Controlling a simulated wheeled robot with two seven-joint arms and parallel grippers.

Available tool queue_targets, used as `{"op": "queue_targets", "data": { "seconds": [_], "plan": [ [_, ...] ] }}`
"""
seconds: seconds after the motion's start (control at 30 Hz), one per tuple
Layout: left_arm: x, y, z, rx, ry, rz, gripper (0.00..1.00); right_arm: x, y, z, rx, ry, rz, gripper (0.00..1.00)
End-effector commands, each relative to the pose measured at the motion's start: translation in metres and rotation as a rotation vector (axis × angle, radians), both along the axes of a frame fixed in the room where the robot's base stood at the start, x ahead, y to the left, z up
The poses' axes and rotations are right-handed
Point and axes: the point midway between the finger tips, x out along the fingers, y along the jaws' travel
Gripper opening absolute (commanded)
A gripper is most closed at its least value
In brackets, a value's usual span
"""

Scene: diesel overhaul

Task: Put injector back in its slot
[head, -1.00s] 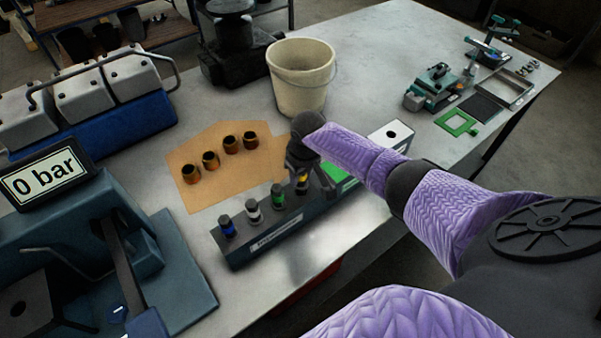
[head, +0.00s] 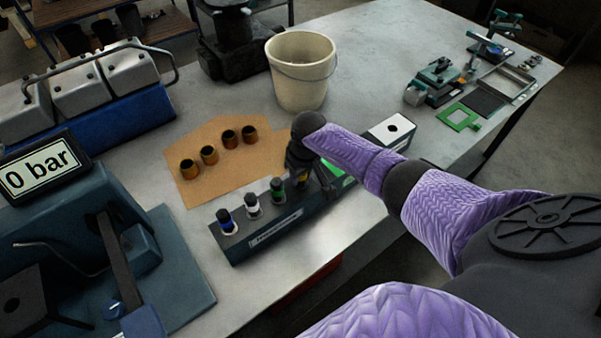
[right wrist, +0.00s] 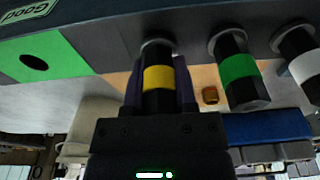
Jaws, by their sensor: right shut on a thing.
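The injector with the yellow band (right wrist: 158,78) is between the fingers of my right gripper (right wrist: 158,90) in the right wrist view. Its tip meets the dark rack at a slot ring, and I cannot tell how deep it sits. In the head view my right gripper (head: 300,178) is over the right part of the injector rack (head: 275,236) and hides most of this injector. Injectors with a blue band (head: 226,222), a white band (head: 252,205) and a green band (head: 277,190) stand upright in the rack. The left gripper is not in view.
A green panel and a white panel with a hole (head: 392,129) lie at the rack's right end. Behind the rack, several brass sleeves (head: 209,155) stand on brown paper (head: 200,190). A cream bucket (head: 300,75) stands behind my right gripper. A test bench with a "0 bar" display (head: 42,172) is at left.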

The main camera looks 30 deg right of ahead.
Motion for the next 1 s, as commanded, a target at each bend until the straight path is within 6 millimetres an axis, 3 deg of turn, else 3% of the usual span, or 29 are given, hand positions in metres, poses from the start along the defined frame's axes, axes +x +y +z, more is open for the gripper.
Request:
{"op": "queue_targets", "data": {
  "seconds": [0.2,0.23,0.4,0.57,0.7,1.0],
  "plan": [
    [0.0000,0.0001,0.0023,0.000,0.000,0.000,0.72,0.0001,-0.0002,0.0005,0.000,0.000,0.000,0.00],
    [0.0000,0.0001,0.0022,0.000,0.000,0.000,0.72,0.0000,-0.0002,0.0005,0.000,0.000,0.000,0.41],
    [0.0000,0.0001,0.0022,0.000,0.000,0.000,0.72,0.0000,-0.0002,0.0004,0.000,0.000,0.000,0.76],
    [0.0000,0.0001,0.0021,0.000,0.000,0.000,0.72,0.0000,-0.0001,0.0003,0.000,0.000,0.000,0.76],
    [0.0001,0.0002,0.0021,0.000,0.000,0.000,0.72,-0.0003,-0.0001,0.0001,0.000,0.001,0.000,1.00],
    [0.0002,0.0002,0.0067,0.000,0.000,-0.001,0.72,-0.0002,0.0000,0.0046,0.000,0.001,0.000,1.00]
  ]
}}
